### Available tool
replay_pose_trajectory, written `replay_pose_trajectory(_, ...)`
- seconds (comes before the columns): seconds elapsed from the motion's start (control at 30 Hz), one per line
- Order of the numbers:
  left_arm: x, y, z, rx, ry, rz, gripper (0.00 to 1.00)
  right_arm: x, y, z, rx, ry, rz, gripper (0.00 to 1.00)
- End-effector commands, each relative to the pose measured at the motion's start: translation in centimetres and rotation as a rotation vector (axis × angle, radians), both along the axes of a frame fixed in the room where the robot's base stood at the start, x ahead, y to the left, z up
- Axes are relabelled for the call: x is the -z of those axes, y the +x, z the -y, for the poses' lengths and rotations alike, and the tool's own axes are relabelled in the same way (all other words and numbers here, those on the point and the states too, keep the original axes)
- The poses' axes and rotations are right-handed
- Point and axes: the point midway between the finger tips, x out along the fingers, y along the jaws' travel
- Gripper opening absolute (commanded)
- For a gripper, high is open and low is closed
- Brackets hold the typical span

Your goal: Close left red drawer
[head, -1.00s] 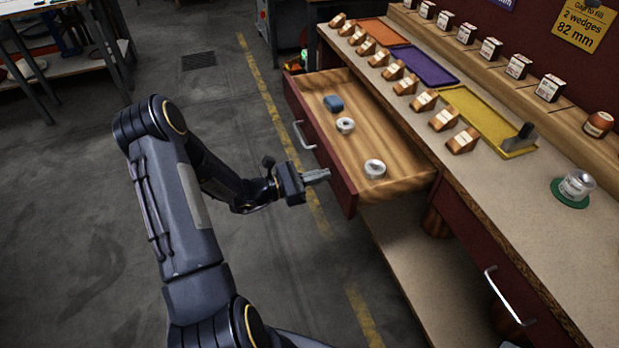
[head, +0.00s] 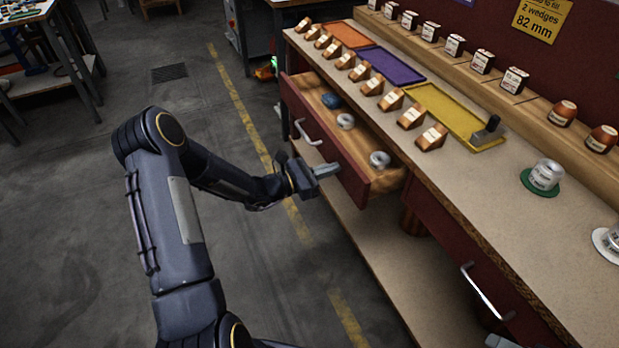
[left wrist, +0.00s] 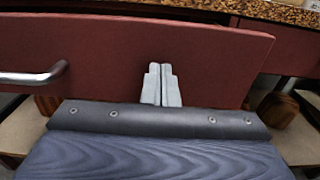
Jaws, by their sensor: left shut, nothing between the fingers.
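The left red drawer (head: 335,158) is partly open under the bench top in the head view. A blue item (head: 331,100) and two roundish pale items (head: 346,121) (head: 380,160) lie in it. Its metal handle (head: 308,132) is on the front, left of my gripper. My left gripper (head: 327,171) is shut and empty, with its fingertips at the drawer front, right of the handle. In the left wrist view the shut fingers (left wrist: 161,84) point at the red front (left wrist: 110,50), apparently touching it, and the handle (left wrist: 35,77) shows at left. My right gripper cannot be made out clearly.
The bench top (head: 480,185) carries several copper wedges, an orange tray (head: 346,35), a purple tray (head: 392,66), a yellow tray (head: 450,115) and a clear item on a green disc (head: 541,185). A second, shut drawer (head: 460,255) is at right. Open floor lies left of the bench.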

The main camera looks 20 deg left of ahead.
Motion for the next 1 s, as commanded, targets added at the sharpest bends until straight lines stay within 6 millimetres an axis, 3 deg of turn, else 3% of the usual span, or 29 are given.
replay_pose_trajectory(0.2, 0.2, 4.4, 3.9, 0.003, -0.001, 0.003, 0.00, 1.5, 0.0, 0.0, 0.000, 0.000, 0.000, 0.73)
replay_pose_trajectory(0.5, 0.1, 8.5, 7.3, 0.001, -0.001, 0.002, 0.00, 2.7, 0.0, 0.0, 0.000, 0.000, 0.000, 0.73)
replay_pose_trajectory(1.0, -0.2, 10.2, 8.7, -0.001, -0.001, 0.003, 0.00, 3.0, 0.0, 0.0, 0.000, 0.000, 0.000, 0.73)
